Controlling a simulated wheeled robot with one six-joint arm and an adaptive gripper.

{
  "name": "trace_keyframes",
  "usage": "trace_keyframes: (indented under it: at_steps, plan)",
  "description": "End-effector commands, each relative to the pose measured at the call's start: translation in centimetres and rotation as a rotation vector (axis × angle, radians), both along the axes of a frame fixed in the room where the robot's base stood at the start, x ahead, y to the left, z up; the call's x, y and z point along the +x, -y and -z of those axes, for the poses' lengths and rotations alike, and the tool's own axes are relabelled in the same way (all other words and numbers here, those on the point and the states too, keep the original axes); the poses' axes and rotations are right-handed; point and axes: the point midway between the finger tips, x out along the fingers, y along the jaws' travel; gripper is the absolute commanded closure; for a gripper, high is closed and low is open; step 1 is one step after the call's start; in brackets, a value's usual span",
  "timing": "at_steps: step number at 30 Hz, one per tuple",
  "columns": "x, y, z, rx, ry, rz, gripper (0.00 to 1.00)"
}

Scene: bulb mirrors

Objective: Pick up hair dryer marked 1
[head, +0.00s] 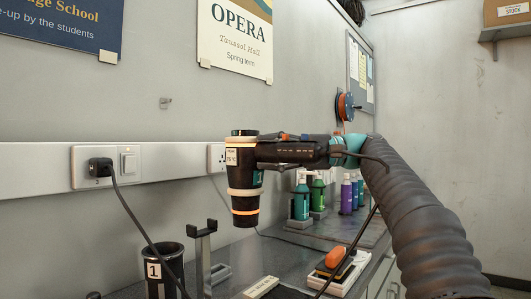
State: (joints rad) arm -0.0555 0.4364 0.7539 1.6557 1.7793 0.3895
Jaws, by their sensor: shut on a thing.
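The hair dryer (242,180) is black with glowing orange bands. It hangs in the air above the counter, with its barrel upright and its handle pointing right. The small label on its barrel is too small to read. My gripper (300,152) is shut on the handle and partly hides it. A black cup-like holder (172,272) with a white "1" label stands below to the left, apart from the dryer, and looks empty. A dark cord runs down from a plug (100,167) in the wall socket; another stretch hangs from the handle side. I cannot see them join.
A grey upright bracket (204,255) stands beside the holder. Green bottles (302,200) and purple bottles (346,195) stand farther back. An orange item (335,257) lies on a small stack at the front right. The wall with sockets is close on the left.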

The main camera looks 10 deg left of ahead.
Motion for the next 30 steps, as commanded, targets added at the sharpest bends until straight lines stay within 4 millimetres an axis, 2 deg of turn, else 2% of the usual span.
trace_keyframes:
  at_steps: [1,2,6,17,30]
  plan:
    - [-0.1,0.0,-0.1,0.002,0.002,0.000,1.00]
    - [-0.1,0.0,-0.1,0.002,0.002,0.000,0.64]
    - [-0.1,0.0,-0.1,0.002,0.002,0.000,0.99]
    - [-0.1,0.0,-0.2,0.002,0.003,0.000,1.00]
    - [0.0,0.0,-1.2,0.002,0.003,0.000,1.00]
